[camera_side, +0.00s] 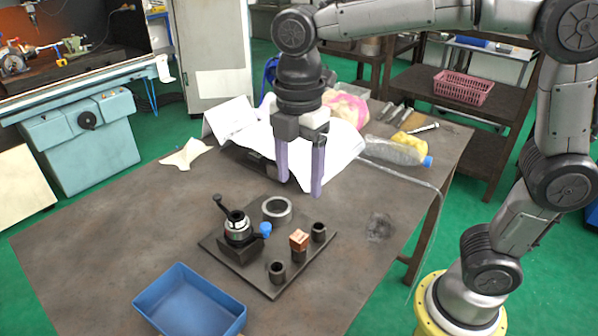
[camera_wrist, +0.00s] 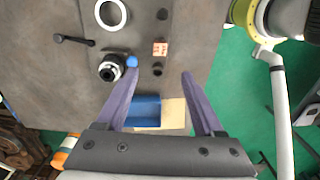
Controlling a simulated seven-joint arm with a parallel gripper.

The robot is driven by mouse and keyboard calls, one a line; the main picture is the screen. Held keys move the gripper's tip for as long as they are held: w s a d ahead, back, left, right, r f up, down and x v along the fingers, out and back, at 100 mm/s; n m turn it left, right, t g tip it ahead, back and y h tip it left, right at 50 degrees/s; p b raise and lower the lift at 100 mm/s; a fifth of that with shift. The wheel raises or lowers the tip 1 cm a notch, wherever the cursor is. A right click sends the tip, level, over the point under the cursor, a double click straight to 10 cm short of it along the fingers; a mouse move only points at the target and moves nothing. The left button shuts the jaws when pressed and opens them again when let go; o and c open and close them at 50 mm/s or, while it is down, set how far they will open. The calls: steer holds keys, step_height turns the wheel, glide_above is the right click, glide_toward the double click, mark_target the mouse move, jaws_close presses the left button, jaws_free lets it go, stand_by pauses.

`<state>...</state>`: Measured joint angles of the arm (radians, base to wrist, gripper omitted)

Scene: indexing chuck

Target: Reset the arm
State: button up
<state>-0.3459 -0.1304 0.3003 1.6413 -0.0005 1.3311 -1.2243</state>
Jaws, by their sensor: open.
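My gripper (camera_side: 301,184) hangs above the table with its two purple fingers pointing down, apart and empty. In the wrist view the gripper (camera_wrist: 159,74) also shows spread fingers with nothing between them. Below and in front of it, a dark plate (camera_side: 262,279) carries the indexing chuck (camera_side: 238,228), which has a black lever handle (camera_side: 218,201) and a blue knob (camera_side: 265,229). A copper-coloured block (camera_side: 298,239) sits on a dark post on the plate. It also shows in the wrist view (camera_wrist: 160,48). The gripper touches none of these.
A grey ring (camera_side: 277,209) and dark cylindrical holders (camera_side: 318,232) stand on the plate. A blue bin (camera_side: 189,302) is at the table's front. Papers, a bottle (camera_side: 395,151) and tools lie at the back. The table's left part is clear.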

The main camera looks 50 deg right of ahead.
stand_by(0.3)
steer(key=s+d+r+m+t, duration=0.35)
steer(key=s+d+m, duration=0.25)
steer(key=s+d, duration=0.25)
steer(key=s+d+f+m+t, duration=0.2)
steer(key=s+f+m, duration=0.3)
steer(key=m, duration=0.7)
steer(key=shift+s+d+f, duration=0.25)
steer(key=shift+s+f, duration=0.05)
steer(key=shift+f, duration=0.3)
